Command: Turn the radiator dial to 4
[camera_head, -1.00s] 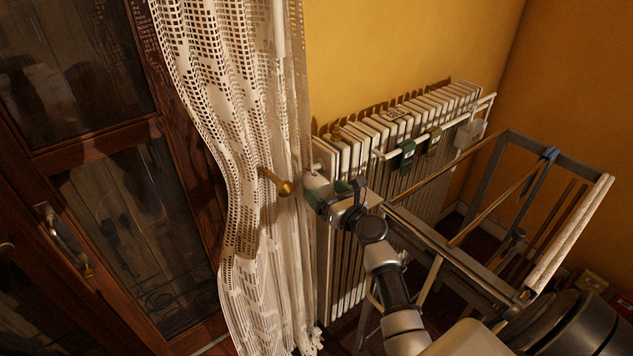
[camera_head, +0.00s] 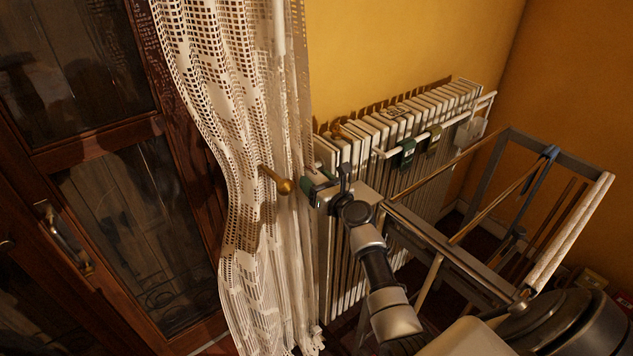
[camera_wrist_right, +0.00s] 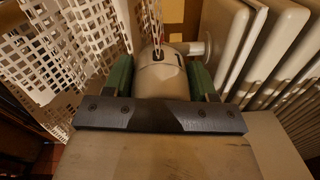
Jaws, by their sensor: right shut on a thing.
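The radiator dial (camera_wrist_right: 160,77) is a cream cylinder at the radiator's near left end, in the right wrist view. My right gripper (camera_wrist_right: 160,85) is shut on it, with a green-padded finger on each side. A small dark mark shows on the dial's upper side, but I cannot read any number. In the head view my right gripper (camera_head: 312,187) reaches the left end of the white radiator (camera_head: 338,265) and mostly hides the dial. My left gripper is not in view.
A lace curtain (camera_head: 240,130) with a brass holdback (camera_head: 283,186) hangs close to the gripper's left. A rack (camera_head: 480,205) with rods stands to the right. Green and olive clips (camera_head: 403,154) hang on the radiator's rail. A wooden glazed door (camera_head: 110,190) is at left.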

